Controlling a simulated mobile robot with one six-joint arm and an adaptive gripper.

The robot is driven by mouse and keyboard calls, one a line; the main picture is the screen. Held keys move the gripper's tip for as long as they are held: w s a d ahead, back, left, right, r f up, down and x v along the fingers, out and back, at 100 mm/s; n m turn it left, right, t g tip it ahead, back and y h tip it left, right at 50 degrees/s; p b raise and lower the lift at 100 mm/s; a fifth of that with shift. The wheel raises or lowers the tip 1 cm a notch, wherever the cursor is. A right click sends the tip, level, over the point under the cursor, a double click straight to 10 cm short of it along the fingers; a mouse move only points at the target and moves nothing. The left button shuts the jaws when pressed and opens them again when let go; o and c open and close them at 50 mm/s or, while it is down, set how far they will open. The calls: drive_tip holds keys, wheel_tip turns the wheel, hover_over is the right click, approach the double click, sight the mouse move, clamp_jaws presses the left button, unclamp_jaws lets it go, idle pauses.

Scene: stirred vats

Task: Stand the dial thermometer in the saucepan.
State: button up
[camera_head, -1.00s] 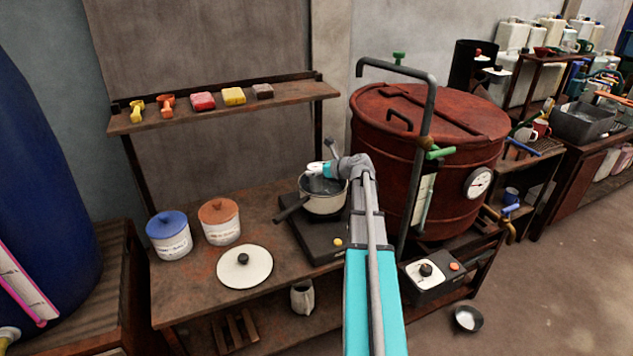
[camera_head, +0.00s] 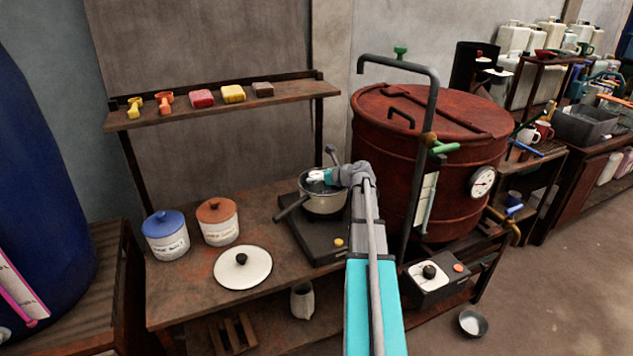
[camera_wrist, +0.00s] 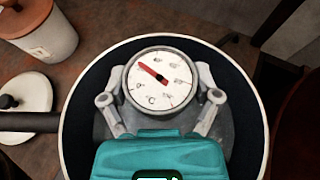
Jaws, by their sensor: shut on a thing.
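The dial thermometer (camera_wrist: 161,79) has a round white face with a red needle, and it faces the wrist camera. My gripper (camera_wrist: 160,97) is shut on it, with one finger on each side of the dial. The saucepan (camera_head: 324,203) is a pale pan with a dark handle, on a black hotplate. In the wrist view the saucepan's rim (camera_wrist: 66,137) circles the dial and the fingers. In the head view my gripper (camera_head: 318,177) is at the pan's mouth. The thermometer's stem is hidden, so I cannot tell whether it touches the pan's bottom.
The black hotplate (camera_head: 323,243) stands on the brown bench. A white lid (camera_head: 243,268), a blue-lidded jar (camera_head: 167,236) and an orange-lidded jar (camera_head: 218,222) are to the left. A large red vat (camera_head: 415,160) stands close on the right. A shelf (camera_head: 215,107) holds small items above.

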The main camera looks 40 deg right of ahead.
drive_tip(key=shift+f, duration=0.15)
drive_tip(key=o, duration=1.1)
drive_tip(key=shift+c, duration=0.2)
drive_tip(key=shift+s+r+p, duration=0.3)
drive_tip(key=shift+s+r, duration=0.1)
drive_tip(key=shift+s, duration=0.05)
drive_tip(key=p+v, duration=0.4)
drive_tip(key=v, duration=0.7)
drive_tip(key=shift+w, duration=0.1)
